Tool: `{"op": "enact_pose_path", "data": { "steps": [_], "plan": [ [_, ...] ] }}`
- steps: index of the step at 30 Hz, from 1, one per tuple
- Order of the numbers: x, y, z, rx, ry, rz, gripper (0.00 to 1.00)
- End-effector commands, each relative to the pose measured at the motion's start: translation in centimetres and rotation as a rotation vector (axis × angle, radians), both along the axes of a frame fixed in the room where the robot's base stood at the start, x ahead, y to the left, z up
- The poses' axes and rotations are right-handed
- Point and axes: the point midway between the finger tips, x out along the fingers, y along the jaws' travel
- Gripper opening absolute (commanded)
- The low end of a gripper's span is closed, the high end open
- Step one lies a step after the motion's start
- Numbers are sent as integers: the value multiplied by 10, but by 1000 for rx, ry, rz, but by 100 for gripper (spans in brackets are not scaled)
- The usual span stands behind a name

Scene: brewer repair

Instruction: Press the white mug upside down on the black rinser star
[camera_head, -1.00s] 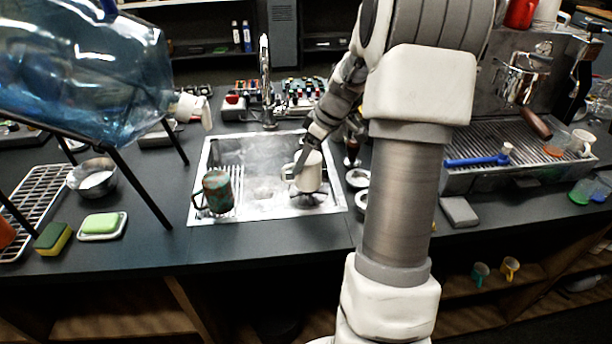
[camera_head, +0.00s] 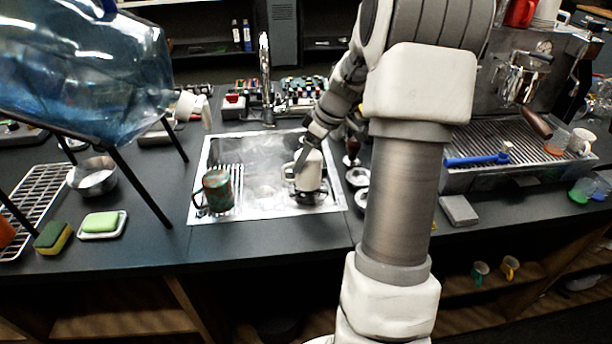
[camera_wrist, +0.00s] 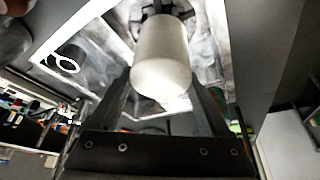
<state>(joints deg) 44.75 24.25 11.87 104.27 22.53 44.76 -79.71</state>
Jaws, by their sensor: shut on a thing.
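The white mug (camera_head: 306,172) is over the right part of the steel sink (camera_head: 250,213), low on the black rinser star (camera_head: 306,197). In the wrist view the mug (camera_wrist: 161,60) sits between my two dark fingers, its closed base toward the camera, so it is upside down. The rinser star (camera_wrist: 163,12) shows just beyond its far rim. My gripper (camera_head: 312,146) is shut on the mug. The mug seems to touch the star, but I cannot tell whether the star is pressed down.
A dark green and red mug (camera_head: 217,187) stands on the grate at the sink's left. The faucet (camera_head: 265,80) rises behind the sink. A large blue bottle (camera_head: 90,80) on a black stand is at the left. The espresso machine's drip tray (camera_head: 510,160) is at the right.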

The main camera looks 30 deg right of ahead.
Motion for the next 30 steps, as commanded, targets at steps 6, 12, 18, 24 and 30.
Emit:
{"op": "enact_pose_path", "data": {
  "steps": [6,12,18,24,30],
  "plan": [
    [0,0,0,-1,0,0,26],
    [0,0,0,-1,0,0,26],
    [0,0,9,0,-1,0,26],
    [0,0,25,-1,0,0,26],
    [0,0,42,-2,-1,0,26]
  ]
}}
